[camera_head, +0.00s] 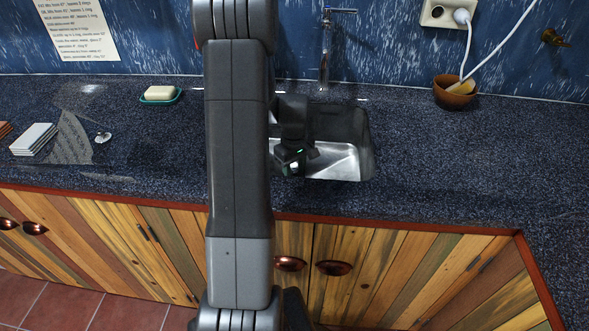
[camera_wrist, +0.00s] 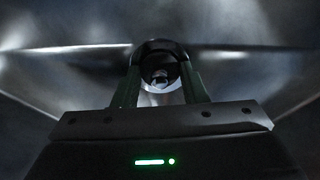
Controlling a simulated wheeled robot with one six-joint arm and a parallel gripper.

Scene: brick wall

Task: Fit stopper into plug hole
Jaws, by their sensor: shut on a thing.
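My gripper (camera_head: 297,164) reaches down into the steel sink (camera_head: 345,163), at its left part in the head view. In the wrist view my gripper (camera_wrist: 160,68) has its two fingers closed on a small dark round piece, the stopper (camera_wrist: 158,47), with a shiny middle. The sink's metal walls and floor (camera_wrist: 60,50) surround it. The plug hole cannot be made out; the stopper and fingers cover the middle of the wrist view. I cannot tell whether the stopper touches the sink floor. My arm hides the sink's left side in the head view.
A tap (camera_head: 325,50) stands behind the sink. A brown bowl (camera_head: 455,92) with a cable stands at the right. Soap in a green dish (camera_head: 160,96) and white tiles (camera_head: 34,139) lie on the left. The counter (camera_head: 440,165) right of the sink is clear.

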